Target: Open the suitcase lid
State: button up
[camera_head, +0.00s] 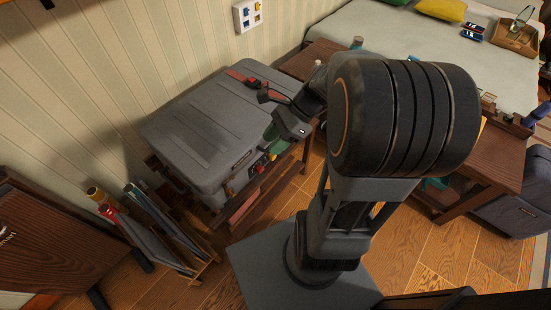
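The grey suitcase (205,128) lies flat on a low dark wooden rack against the striped wall. Its ribbed lid looks shut. Its front side faces the lower right, with a dark latch or handle and small coloured stickers low on it. My arm's large dark link and wrist hide part of that corner. The fingers are small and dark, and I cannot tell whether they touch the lid or how wide they stand.
A rack with several folders (160,225) stands front left, near a dark wooden cabinet (55,245). A bed (415,45) is at the back, a wooden table (490,160) at right. Wooden floor shows between.

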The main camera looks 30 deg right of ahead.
jog(key=w+d+f+m+t+y+b, duration=0.25)
jog(key=d+f+m+t+b, duration=0.55)
jog(key=f+m, duration=0.4)
jog(key=w+d+f+m+t+y+b, duration=0.2)
jog(key=d+f+m+t+y+b, duration=0.3)
jog(key=d+f+m+b, duration=0.55)
jog(key=shift+m+t+h, duration=0.4)
jog(key=shift+m+h, duration=0.35)
jog(key=shift+s+a+f+b+x, duration=0.15)
jog(key=shift+b+x, duration=0.4)
jog(key=shift+x, duration=1.9)
jog(key=shift+a+f+b+x, duration=0.1)
jog(key=shift+b+x, duration=0.5)
jog(key=shift+x, duration=1.9)
jog(key=shift+s+a+f+b+x, duration=0.15)
jog(key=shift+b+x, duration=0.4)
jog(key=shift+x, duration=1.9)
jog(key=shift+w+d, duration=0.1)
grip_shut()
